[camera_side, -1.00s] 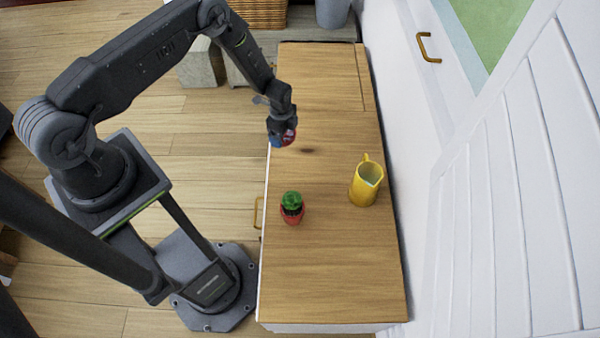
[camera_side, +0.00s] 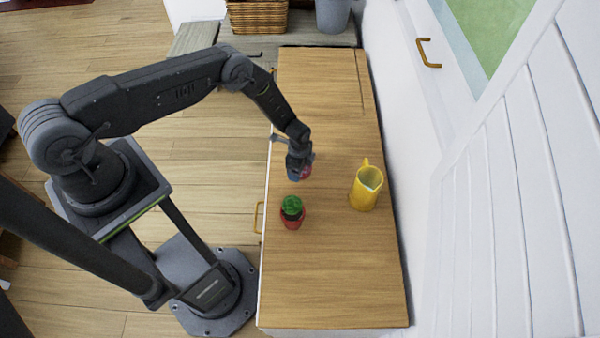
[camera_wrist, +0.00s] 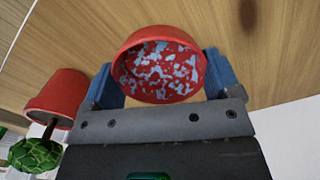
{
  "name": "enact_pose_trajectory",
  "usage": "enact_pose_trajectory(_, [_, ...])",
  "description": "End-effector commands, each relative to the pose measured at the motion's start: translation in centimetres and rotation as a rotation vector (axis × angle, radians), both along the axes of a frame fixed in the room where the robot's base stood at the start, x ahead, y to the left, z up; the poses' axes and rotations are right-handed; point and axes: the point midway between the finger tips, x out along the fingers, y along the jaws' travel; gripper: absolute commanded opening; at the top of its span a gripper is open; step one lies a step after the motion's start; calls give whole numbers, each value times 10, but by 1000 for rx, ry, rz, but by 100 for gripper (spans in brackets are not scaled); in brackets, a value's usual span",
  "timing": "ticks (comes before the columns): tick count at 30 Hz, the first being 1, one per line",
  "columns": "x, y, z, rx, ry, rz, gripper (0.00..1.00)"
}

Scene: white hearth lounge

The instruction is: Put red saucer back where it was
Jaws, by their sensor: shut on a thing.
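The red saucer (camera_wrist: 160,68), a small round dish with a blue-white speckled inside, is held between the blue pads of my gripper (camera_wrist: 161,80) in the wrist view. Its hollow side faces the wrist camera. In the side view my gripper (camera_side: 300,171) is above the wooden top, behind the potted cactus, and a little of the red saucer (camera_side: 306,172) shows at the jaws. I cannot tell the exact gap to the surface.
A green cactus in a red pot (camera_side: 292,218) stands close to my gripper; the red pot (camera_wrist: 58,93) also shows at the wrist view's left. A yellow pitcher (camera_side: 366,190) stands to the right. The wooden top (camera_side: 330,280) is clear in front and at the back.

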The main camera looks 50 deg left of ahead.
Motion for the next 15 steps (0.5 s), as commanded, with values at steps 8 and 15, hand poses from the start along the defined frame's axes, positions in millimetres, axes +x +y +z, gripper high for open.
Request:
enact_pose_trajectory(8, [0, -2, -27, -1, 0, 0, 59])
enact_pose_trajectory(15, [2, -2, -41, -1, -4, 0, 59])
